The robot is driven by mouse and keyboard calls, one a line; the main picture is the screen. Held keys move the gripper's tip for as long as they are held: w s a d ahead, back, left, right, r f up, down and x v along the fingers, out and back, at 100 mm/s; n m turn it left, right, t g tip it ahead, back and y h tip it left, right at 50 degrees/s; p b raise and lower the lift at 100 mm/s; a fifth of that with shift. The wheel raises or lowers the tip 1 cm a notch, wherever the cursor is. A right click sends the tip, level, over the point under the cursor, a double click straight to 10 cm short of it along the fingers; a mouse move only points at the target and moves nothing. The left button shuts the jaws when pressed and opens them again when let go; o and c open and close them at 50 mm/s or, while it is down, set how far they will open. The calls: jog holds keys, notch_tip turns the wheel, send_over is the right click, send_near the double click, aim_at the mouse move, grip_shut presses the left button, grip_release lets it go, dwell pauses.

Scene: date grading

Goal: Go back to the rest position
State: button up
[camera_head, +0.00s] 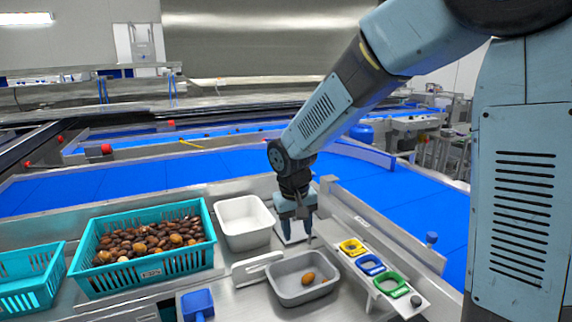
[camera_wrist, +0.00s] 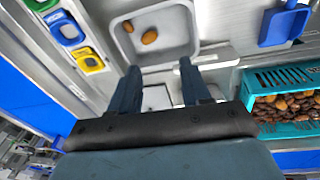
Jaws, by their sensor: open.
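My gripper (camera_head: 299,238) hangs from the arm above the steel bench, pointing down, behind the grey tray (camera_head: 283,293). In the wrist view my gripper (camera_wrist: 158,82) shows its two fingers apart with nothing between them. The grey tray, also in the wrist view (camera_wrist: 190,52), holds two brown dates (camera_wrist: 149,37) there. In the head view one date (camera_head: 308,279) shows clearly in it. The fingers partly cover a pale flat plate on the bench.
A teal crate full of dates (camera_head: 150,271) and another teal crate (camera_head: 30,296) stand left. A white bin (camera_head: 243,237) is beside my gripper. Yellow (camera_head: 352,248), blue (camera_head: 370,266) and green (camera_head: 389,284) frames are at right. A blue scoop (camera_head: 197,304) lies in front; blue conveyors run behind.

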jog(key=s+d+r+m+t, duration=0.1)
jog(key=s+d+r, duration=0.3)
jog(key=d+r, duration=0.25)
jog(key=s+d+r+m+t, duration=0.1)
jog(key=s+d+r, duration=0.35)
jog(key=d, duration=0.25)
jog(key=s+d+r+m+t, duration=0.1)
jog(key=s+d+r+t, duration=0.1)
jog(key=s+d+r, duration=0.2)
jog(key=shift+s+d+m+y, duration=0.4)
jog(key=shift+s+d, duration=1.35)
jog(key=shift+s, duration=1.5)
